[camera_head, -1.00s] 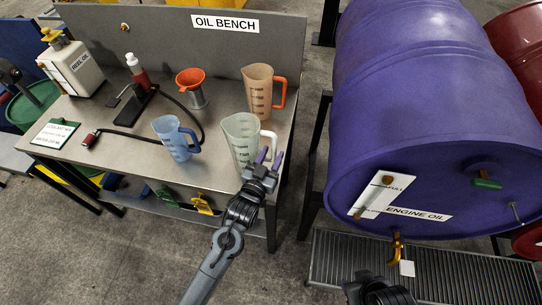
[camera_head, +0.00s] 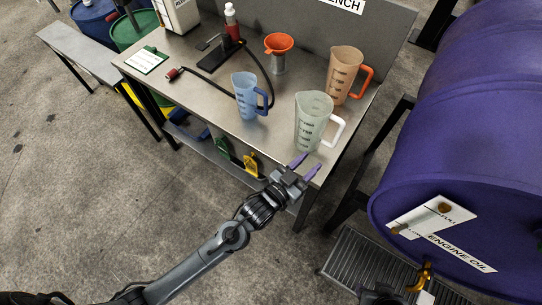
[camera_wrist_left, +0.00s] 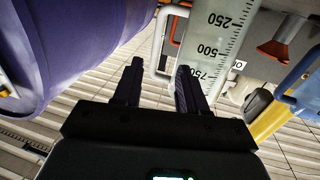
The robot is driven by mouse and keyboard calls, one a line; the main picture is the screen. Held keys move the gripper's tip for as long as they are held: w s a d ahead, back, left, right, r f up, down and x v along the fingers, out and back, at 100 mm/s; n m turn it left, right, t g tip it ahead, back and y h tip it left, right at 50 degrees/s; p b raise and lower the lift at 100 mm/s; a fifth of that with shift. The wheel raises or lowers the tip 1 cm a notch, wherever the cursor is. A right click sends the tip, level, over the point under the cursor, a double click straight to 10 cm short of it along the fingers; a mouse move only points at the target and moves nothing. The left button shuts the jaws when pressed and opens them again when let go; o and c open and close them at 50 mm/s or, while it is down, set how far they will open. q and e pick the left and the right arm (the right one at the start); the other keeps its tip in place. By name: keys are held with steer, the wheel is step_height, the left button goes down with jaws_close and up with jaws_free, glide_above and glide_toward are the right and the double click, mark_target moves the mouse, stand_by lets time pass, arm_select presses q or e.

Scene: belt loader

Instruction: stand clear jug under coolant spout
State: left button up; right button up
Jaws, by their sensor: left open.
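The clear jug (camera_head: 313,122), with a white handle (camera_head: 336,131) on its right, stands upright near the bench's front right corner. My left gripper (camera_head: 306,167) is open and empty just in front of the jug, apart from the handle in the head view. In the left wrist view the jug (camera_wrist_left: 216,42) and its handle (camera_wrist_left: 158,40) show beyond my open fingers (camera_wrist_left: 158,82). Part of my right arm (camera_head: 385,296) shows at the bottom edge; its fingers cannot be made out. I cannot make out a coolant spout.
A blue jug (camera_head: 250,97) stands left of the clear jug, and a brown jug (camera_head: 345,75) with an orange handle behind it. An orange funnel (camera_head: 279,45) stands further back. The bench's front left is mostly clear.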

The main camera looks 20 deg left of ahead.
steer(key=shift+a, duration=0.1)
arm_select(q)
steer(key=s+a+f+n+g+y, duration=0.1)
steer(key=s+a+f+g+y, duration=0.2)
steer(key=s+a+g, duration=0.3)
steer(key=s+a+f+n+g+y, duration=0.1)
steer(key=s+a+f+g+y, duration=0.2)
steer(key=s+a+g, duration=0.3)
steer(key=s+a+f, duration=0.1)
steer(key=s+a, duration=0.4)
steer(key=s, duration=0.7)
steer(key=shift+a+n+g+y, duration=0.35)
steer(key=shift+n+g+y, duration=0.05)
steer(key=shift+s+f, duration=0.1)
